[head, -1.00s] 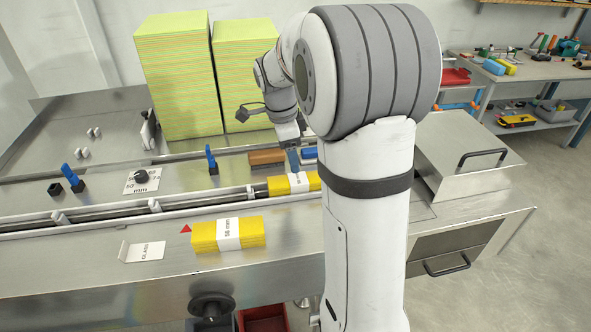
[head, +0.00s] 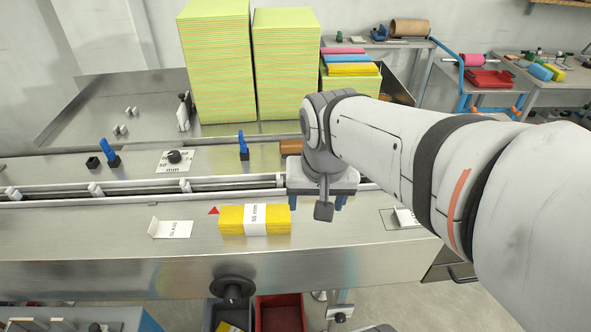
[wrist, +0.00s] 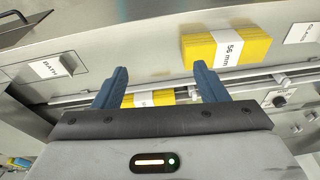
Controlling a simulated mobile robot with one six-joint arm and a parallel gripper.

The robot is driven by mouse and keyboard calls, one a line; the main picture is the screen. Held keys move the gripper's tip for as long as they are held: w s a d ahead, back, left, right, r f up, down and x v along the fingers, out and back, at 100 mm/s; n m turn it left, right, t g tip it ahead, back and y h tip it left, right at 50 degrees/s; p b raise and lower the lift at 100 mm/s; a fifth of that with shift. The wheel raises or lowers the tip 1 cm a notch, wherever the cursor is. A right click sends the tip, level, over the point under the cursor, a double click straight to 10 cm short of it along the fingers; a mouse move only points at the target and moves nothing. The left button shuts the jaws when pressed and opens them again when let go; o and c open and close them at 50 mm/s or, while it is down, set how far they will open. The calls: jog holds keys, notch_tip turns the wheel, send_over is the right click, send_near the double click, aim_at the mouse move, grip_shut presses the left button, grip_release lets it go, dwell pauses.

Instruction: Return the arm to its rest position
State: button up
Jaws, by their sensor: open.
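My gripper (wrist: 158,90) shows in the wrist view with its two blue fingers spread apart and nothing between them. In the head view my arm reaches in from the right, and the wrist hangs over the front deck of the steel machine (head: 120,258). A yellow cloth pack with a white "56 mm" band (head: 254,220) lies on the deck left of the gripper. It also shows at the upper right of the wrist view (wrist: 250,42). Another yellow banded pack (wrist: 150,98) sits in the rail channel beyond the fingers; my arm hides it in the head view.
Two tall stacks of yellow-green cloths (head: 216,65) stand at the back. A GLASS card (head: 172,229) and a BATH card (wrist: 50,68) stand on the deck. Blue clamp levers (head: 243,145) rise behind the rail. A red bin (head: 280,313) is below the front edge.

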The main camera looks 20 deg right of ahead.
jog(key=s+n, duration=0.1)
jog(key=s+f+n, duration=0.1)
jog(key=s+n, duration=0.1)
jog(key=shift+a+f, duration=0.25)
jog(key=shift+f, duration=0.05)
